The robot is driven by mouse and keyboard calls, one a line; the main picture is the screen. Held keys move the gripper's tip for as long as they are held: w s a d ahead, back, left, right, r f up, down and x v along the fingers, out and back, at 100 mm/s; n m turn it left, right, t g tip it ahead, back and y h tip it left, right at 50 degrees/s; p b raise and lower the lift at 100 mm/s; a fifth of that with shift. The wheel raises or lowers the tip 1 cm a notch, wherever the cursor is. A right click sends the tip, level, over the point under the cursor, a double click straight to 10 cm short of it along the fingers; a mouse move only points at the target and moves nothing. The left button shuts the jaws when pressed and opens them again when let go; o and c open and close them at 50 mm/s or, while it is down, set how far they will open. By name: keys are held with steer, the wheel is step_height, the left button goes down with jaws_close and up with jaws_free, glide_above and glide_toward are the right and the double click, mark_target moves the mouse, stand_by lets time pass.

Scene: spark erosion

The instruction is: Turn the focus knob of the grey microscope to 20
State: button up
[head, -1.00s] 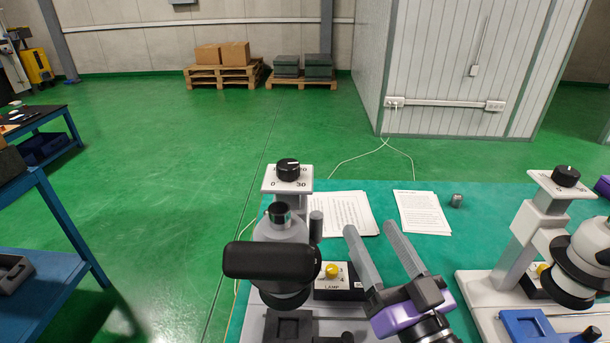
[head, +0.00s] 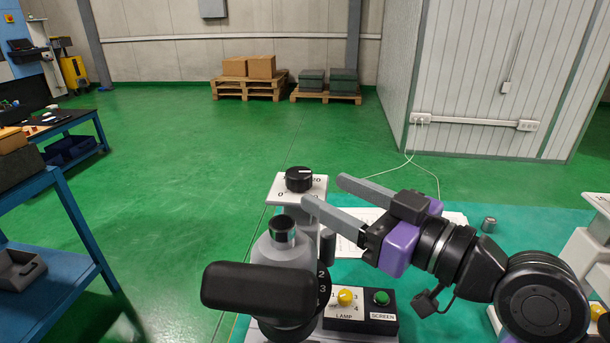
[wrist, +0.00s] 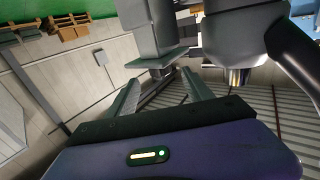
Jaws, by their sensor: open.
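The grey microscope (head: 284,252) stands at the front middle in the head view. Its black focus knob (head: 299,179) sits on a white dial plate (head: 284,188) at the top of the column. A light mark shows on the knob's top, but I cannot read its setting exactly; the gripper hides part of the scale. My gripper (head: 323,191) is open and empty, coming from the right, its fingertips just right of the knob and apart from it. In the wrist view the picture is upside down, and the knob (wrist: 160,73) lies ahead, between the lines of the fingers (wrist: 160,93).
A lamp and screen switch box (head: 362,312) stands right of the microscope. Papers (head: 350,228) lie behind my gripper on the green table. A small metal cylinder (head: 489,224) and a second microscope (head: 590,250) are to the right. Open floor lies beyond.

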mark_target(299, 172)
steer(key=x, duration=0.7)
steer(key=shift+w+a+p, duration=0.15)
steer(key=shift+w+p, duration=0.05)
steer(key=shift+p, duration=0.1)
steer(key=shift+c, duration=0.3)
jaws_close()
steer(key=shift+f+y+b, duration=0.1)
steer(key=shift+y+b, duration=0.2)
steer(key=shift+b, duration=0.1)
steer(key=n+g+y+b, duration=0.2)
steer(key=g+b, duration=0.1)
steer(key=shift+f+n, duration=0.1)
steer(key=shift+n, duration=0.3)
steer(key=shift+n+g+y+b, duration=0.75)
steer(key=shift+n+g, duration=0.25)
steer(key=shift+g, duration=0.55)
steer(key=shift+n+g+y+b, duration=0.7)
steer(key=shift+n+g, duration=0.3)
steer(key=shift+g, duration=0.55)
steer(key=shift+r+g, duration=0.25)
steer(key=shift+g, duration=0.05)
